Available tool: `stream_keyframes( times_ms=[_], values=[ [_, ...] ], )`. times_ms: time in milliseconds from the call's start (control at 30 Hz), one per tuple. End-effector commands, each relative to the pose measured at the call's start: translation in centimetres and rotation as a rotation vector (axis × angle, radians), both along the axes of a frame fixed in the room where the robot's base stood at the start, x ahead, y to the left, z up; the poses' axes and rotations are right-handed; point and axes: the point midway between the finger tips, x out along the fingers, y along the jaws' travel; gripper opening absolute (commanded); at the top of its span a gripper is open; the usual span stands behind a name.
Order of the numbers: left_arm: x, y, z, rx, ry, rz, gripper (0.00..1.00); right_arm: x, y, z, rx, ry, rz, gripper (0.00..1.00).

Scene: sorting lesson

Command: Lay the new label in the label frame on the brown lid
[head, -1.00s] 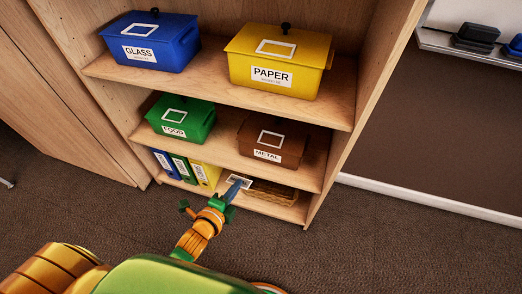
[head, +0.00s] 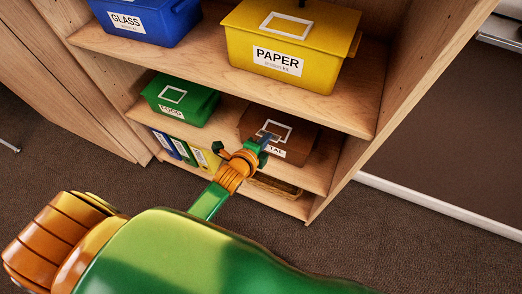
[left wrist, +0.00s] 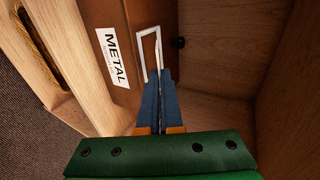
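The brown METAL box (head: 252,127) stands on the middle shelf; its lid carries a white label frame (head: 290,131), partly covered by my gripper. In the left wrist view, the frame (left wrist: 143,52) shows brown lid inside its outline. My left gripper (head: 267,137) is at the near part of this frame. Its blue fingers (left wrist: 160,76) lie close together, apparently shut, with their tips at the frame. I see no loose label between or beyond them; a thin one seen edge-on could be hidden. My right gripper is not in view.
The upper shelf (head: 200,62) overhangs the back of the brown box. A green FOOD box (head: 187,115) stands to its left, a yellow PAPER box (head: 240,50) and a blue GLASS box (head: 170,30) above. Folders (head: 178,147) and a basket (head: 283,186) are below.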

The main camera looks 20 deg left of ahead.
Motion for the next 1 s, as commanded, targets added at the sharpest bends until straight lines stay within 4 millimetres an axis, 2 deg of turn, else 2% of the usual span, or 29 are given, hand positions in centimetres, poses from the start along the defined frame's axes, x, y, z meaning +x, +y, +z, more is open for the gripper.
stream_keyframes(
  times_ms=[33, 267, 433, 600, 1000],
  values=[
    [0.7, -0.1, -0.6, 0.0, -0.004, 0.0, 0.0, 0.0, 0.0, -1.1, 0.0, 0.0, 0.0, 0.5],
    [3.9, -0.2, -1.3, -0.001, -0.004, -0.001, 0.0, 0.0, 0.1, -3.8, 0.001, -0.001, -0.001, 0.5],
    [4.9, -0.3, -2.8, 0.0, 0.0, -0.001, 0.0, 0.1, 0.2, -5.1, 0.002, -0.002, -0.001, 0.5],
    [5.5, -0.3, -3.5, 0.001, 0.0, 0.0, 0.0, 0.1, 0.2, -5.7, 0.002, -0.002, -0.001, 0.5],
    [5.6, -0.3, -3.4, 0.0, 0.0, 0.0, 0.0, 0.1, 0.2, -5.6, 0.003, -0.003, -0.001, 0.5]
  ],
)
